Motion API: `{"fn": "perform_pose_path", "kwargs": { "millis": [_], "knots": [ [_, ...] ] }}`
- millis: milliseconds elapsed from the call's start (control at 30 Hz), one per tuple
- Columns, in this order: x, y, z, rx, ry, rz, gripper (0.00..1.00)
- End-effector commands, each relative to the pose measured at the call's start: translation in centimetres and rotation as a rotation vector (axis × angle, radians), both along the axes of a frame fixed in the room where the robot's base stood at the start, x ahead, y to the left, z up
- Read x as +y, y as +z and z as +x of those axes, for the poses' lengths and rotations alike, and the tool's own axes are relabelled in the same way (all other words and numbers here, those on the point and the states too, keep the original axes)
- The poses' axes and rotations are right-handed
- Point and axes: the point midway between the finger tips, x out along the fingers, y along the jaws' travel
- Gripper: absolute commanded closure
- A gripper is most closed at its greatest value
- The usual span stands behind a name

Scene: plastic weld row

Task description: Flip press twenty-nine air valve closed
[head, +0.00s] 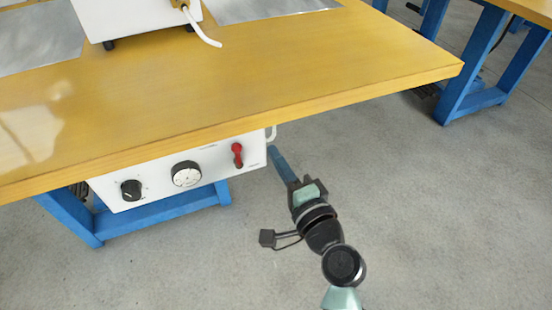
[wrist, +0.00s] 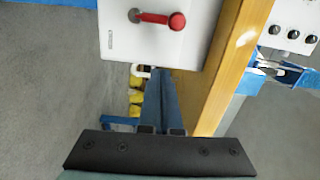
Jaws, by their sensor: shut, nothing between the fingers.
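The air valve's red lever (head: 237,154) is at the right end of a white control panel (head: 150,178) under the front edge of the table. Its red knob end points up toward the tabletop. In the wrist view the red lever (wrist: 155,18) lies across the top, with its pivot at left and knob at right, toward the wood. My gripper (head: 272,150) is shut and empty, just right of the panel's right end and apart from the lever. In the wrist view its fingers (wrist: 160,72) lie together just below the panel edge. The panel's lettering is too small to read.
A black knob (head: 131,189) and a round gauge (head: 186,174) sit left of the lever. The wooden tabletop (head: 240,75) overhangs the panel. Blue legs (head: 70,217) stand below. A white fitting (head: 271,134) is beside the panel's right end.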

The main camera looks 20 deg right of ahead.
Motion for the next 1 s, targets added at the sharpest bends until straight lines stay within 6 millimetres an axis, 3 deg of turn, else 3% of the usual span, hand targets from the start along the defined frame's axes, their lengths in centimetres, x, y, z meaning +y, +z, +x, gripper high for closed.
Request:
{"fn": "perform_pose_path", "kwargs": {
  "millis": [33,200,400,600,1000],
  "knots": [
    [-0.1,0.0,-1.6,0.008,-0.003,0.002,1.00],
    [-0.5,0.0,-5.3,0.007,-0.004,0.001,1.00],
    [-0.8,-0.1,-8.3,0.006,-0.003,0.001,1.00],
    [-0.8,-0.1,-9.3,0.004,-0.002,0.000,1.00],
    [-0.8,-0.1,-9.3,0.003,-0.002,0.000,1.00]
  ]
}}
